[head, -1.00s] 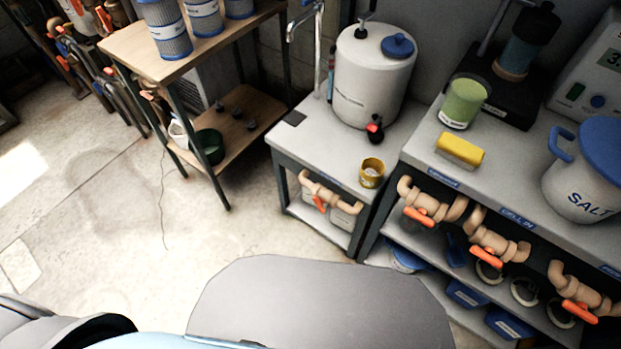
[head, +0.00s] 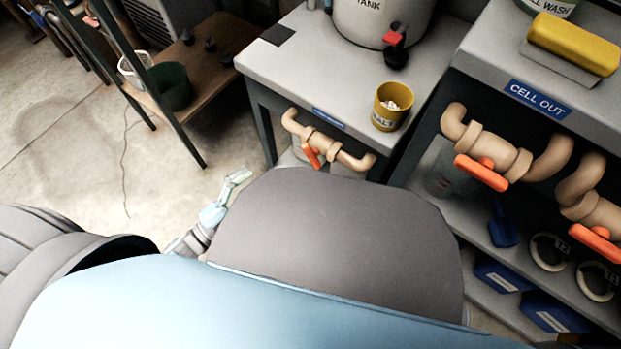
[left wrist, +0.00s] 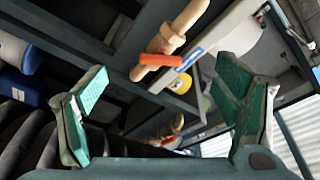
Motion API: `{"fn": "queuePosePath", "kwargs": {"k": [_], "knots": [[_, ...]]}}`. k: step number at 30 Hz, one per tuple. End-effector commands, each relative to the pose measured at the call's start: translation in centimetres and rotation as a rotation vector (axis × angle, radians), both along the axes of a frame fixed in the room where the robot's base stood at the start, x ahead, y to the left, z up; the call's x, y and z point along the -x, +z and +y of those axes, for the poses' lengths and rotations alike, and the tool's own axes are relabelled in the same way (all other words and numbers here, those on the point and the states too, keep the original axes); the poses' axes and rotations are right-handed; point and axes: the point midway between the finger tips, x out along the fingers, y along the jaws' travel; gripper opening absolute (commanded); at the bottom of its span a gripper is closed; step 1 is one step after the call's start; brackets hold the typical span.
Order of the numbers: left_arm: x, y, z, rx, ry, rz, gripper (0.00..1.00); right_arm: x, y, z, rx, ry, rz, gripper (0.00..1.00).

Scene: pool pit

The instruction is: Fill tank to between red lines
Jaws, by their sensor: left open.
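The white tank (head: 372,20), with "TANK" lettered on it, stands on the small grey bench at the top of the head view; most of it is cut off and its red lines do not show. A tap with a red top (head: 395,42) is at its lower front. A beige pipe valve with an orange handle (head: 312,157) hangs on the bench front; a similar valve (left wrist: 160,58) shows in the left wrist view. My left gripper (head: 240,176) is low in front of the bench, apart from it; its fingers are spread and empty in the left wrist view (left wrist: 165,112). My right gripper is not in view.
A yellow salt cup (head: 391,105) stands near the bench's front edge. The right bench carries a yellow sponge (head: 574,42), a "CELL OUT" label (head: 537,99) and more orange-handled valves (head: 482,172). A wooden shelf holds a green bucket (head: 170,86). Floor at left is clear.

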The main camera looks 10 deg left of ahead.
Motion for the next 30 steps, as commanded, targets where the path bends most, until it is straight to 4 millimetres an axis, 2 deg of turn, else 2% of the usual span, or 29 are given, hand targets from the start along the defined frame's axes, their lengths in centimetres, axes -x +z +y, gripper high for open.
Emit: {"fn": "queuePosePath", "kwargs": {"k": [1,5,8,18,23,30], "knots": [[0.4,-0.5,-0.6,-0.008,-0.045,-0.056,0.83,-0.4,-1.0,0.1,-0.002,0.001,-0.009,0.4],[0.5,1.0,-1.8,-0.012,-0.094,-0.119,0.83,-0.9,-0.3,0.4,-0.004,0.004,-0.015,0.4],[-1.0,1.8,-3.0,-0.011,-0.092,-0.122,0.83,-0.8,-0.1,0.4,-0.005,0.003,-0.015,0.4],[-7.9,3.7,-8.8,-0.009,-0.086,-0.118,0.83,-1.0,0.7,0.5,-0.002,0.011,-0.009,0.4],[-9.4,4.0,-10.1,-0.01,-0.086,-0.113,0.83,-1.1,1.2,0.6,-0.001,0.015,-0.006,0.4],[-9.7,4.1,-10.3,-0.011,-0.086,-0.112,0.83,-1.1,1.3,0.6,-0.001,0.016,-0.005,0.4]]}}
